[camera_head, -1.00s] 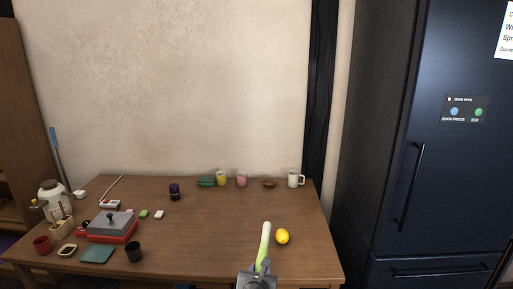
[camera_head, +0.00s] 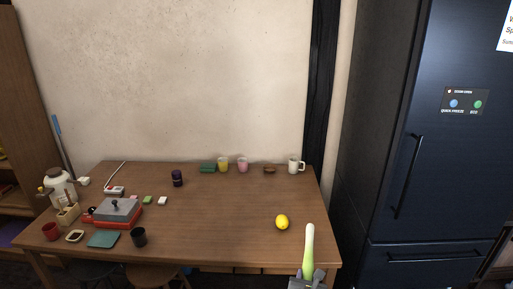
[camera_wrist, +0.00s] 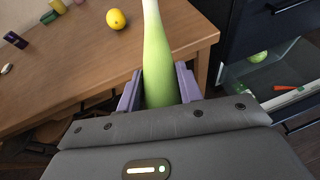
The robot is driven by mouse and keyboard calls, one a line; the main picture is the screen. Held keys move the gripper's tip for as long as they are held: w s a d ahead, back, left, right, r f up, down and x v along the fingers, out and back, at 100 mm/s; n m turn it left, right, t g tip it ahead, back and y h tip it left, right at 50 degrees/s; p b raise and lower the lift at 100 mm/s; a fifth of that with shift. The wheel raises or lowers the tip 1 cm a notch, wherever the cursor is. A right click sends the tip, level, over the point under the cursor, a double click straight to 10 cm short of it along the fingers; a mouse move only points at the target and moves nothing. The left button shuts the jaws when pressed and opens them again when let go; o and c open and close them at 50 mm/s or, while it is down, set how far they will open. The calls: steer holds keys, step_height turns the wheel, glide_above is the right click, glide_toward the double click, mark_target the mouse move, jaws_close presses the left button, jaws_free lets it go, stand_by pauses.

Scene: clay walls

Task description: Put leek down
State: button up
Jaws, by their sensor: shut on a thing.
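The leek (camera_head: 309,245) is pale green with a white end and points up and away from my gripper. My gripper (camera_head: 308,279) is at the bottom of the head view, by the right front corner of the wooden table (camera_head: 222,221). In the wrist view the two purple fingers of my gripper (camera_wrist: 159,88) are shut on the leek (camera_wrist: 156,50), one on each side. The leek's far end overlaps the tabletop (camera_wrist: 185,25) in that view. A gap between the gripper and the table edge shows there.
A yellow lemon (camera_head: 282,222) lies on the table left of the leek. Cups and a white mug (camera_head: 295,166) stand along the back. A red and grey appliance (camera_head: 116,212) is at the left. A dark fridge (camera_head: 437,150) stands right. The table's middle is clear.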

steer(key=r+p, duration=0.1)
steer(key=p, duration=0.1)
steer(key=r+n+y+p, duration=0.1)
steer(key=p, duration=0.1)
steer(key=shift+s+r+y+p, duration=0.2)
steer(key=shift+s+y+p, duration=0.1)
steer(key=shift+s, duration=0.1)
steer(key=r+p, duration=0.1)
steer(key=r+n+y+p, duration=0.1)
steer(key=p, duration=0.1)
steer(key=a+r+p, duration=0.1)
steer(key=shift+s+p, duration=0.3)
steer(key=shift+s, duration=0.05)
steer(key=shift+f+n, duration=0.1)
steer(key=shift+n, duration=0.2)
steer(key=shift+f, duration=0.1)
